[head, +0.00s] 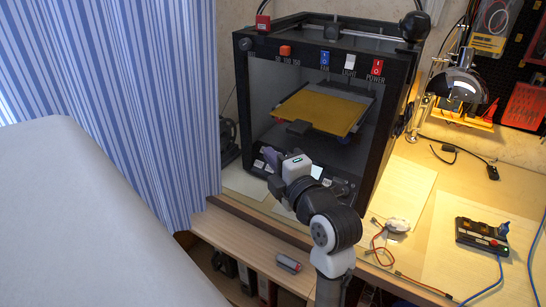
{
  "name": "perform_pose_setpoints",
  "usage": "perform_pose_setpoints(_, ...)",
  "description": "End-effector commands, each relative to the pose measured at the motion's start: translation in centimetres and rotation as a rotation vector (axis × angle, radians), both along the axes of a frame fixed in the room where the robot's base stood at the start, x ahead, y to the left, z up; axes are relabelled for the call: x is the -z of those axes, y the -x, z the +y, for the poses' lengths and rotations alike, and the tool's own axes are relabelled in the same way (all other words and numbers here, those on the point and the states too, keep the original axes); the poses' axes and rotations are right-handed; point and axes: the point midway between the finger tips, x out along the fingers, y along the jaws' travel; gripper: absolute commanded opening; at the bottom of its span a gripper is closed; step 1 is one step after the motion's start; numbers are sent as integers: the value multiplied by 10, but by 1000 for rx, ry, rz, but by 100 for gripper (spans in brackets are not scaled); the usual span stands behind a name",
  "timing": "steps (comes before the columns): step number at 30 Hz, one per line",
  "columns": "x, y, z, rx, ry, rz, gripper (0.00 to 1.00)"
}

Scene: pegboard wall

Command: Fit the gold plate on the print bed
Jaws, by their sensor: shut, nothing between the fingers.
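The gold plate (322,106) is a flat golden sheet inside the black 3D printer (243,80). It lies on or just over the print bed (364,97), whose grey edge shows at the right and back. The plate looks slightly turned against the bed; I cannot tell whether it sits flush.
A desk lamp (458,85) stands right of the printer. A control box (482,235) with a blue cable and a white device (397,225) with red wires lie on the table. A striped curtain (150,90) hangs at the left. A grey-red object (288,263) lies on the lower shelf.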

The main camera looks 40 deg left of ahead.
Motion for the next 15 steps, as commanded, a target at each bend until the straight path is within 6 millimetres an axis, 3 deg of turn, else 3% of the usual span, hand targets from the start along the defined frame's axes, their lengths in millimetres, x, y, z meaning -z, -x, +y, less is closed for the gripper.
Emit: perform_pose_setpoints(15, -8, 0, 0, 0, 0, -1, 0)
